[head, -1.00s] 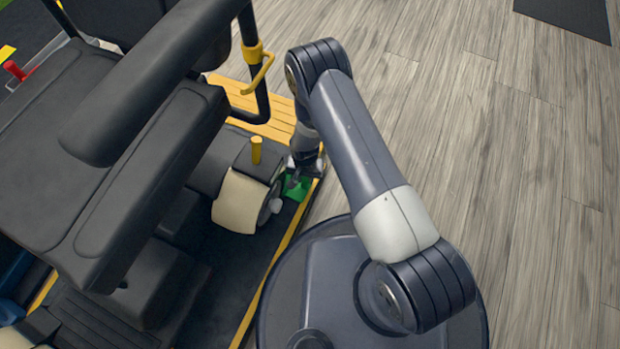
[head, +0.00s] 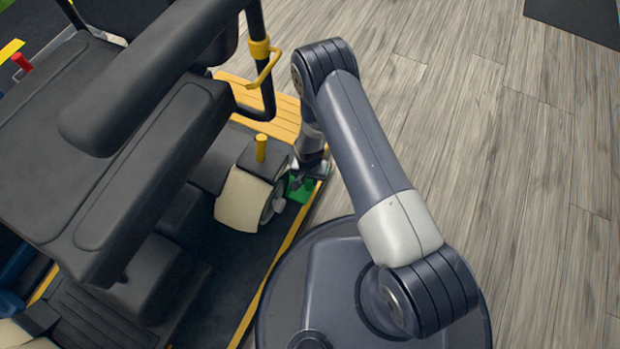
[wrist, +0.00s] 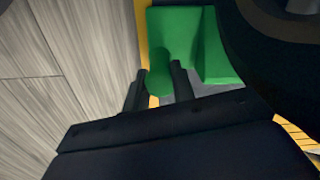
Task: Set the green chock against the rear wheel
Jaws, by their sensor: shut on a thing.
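The green chock (head: 300,190) is low beside the scooter's rear wheel (head: 270,205), near the yellow edge line. It also shows in the wrist view (wrist: 178,35), with an upright knob between my fingers. My gripper (wrist: 157,82) is shut on the chock's knob. In the head view my gripper (head: 310,172) points down, largely hidden by my own wrist. In the wrist view the dark wheel (wrist: 275,60) is right of the chock, very close to it. I cannot tell whether they touch. The wheel's upper part is hidden under a cream fender in the head view.
The scooter's black seat (head: 140,190) and armrest (head: 150,85) overhang the left side. A yellow lever (head: 261,148) stands above the wheel. A yellow slatted ramp (head: 260,108) lies behind my wrist.

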